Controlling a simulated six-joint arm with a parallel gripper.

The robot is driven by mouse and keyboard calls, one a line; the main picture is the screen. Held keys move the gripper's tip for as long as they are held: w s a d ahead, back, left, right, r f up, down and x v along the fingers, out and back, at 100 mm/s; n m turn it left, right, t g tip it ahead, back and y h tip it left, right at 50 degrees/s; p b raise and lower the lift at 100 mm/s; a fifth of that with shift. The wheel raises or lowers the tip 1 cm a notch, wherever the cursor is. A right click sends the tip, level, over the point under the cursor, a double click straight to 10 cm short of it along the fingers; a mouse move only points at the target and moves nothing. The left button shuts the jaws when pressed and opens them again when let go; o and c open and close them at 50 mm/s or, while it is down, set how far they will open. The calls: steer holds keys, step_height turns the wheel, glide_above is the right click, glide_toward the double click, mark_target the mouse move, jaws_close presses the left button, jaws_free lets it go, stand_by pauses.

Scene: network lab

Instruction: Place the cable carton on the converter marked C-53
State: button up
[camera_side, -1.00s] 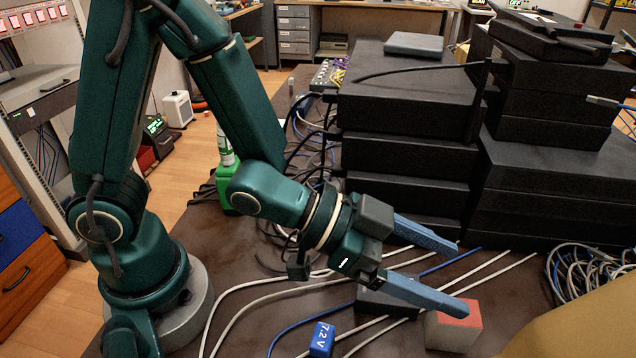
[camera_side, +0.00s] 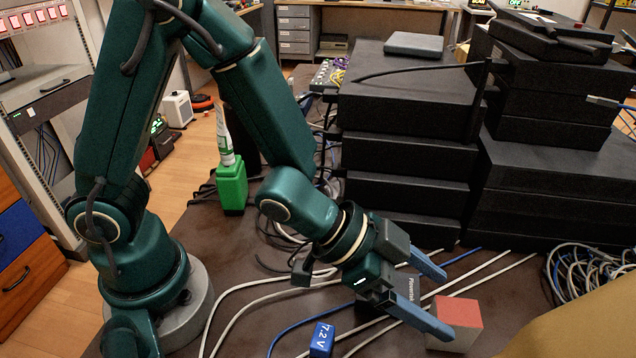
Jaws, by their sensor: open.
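A small box with a red top and pale sides (camera_side: 462,312), which looks like the cable carton, stands on the dark table in front of my gripper. My gripper (camera_side: 446,304) is open and empty, tilted downward. Its near finger crosses in front of the box's left side; its far finger is behind and to the left. I cannot tell whether either touches the box. A small dark box with white lettering (camera_side: 413,287) shows between the fingers, partly hidden by them; it may be a converter. I cannot read the marking C-53 anywhere.
A blue 7.2 V block (camera_side: 321,339) stands at the front. White and blue cables cross the table around the boxes. Tall stacks of black equipment (camera_side: 408,155) stand behind, with a cable coil (camera_side: 585,280) at right.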

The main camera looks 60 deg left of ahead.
mark_target(454, 310)
steer(key=shift+x, duration=2.65)
steer(key=shift+a+f, duration=0.1)
steer(key=shift+f, duration=0.05)
jaws_close()
steer(key=shift+r, duration=0.2)
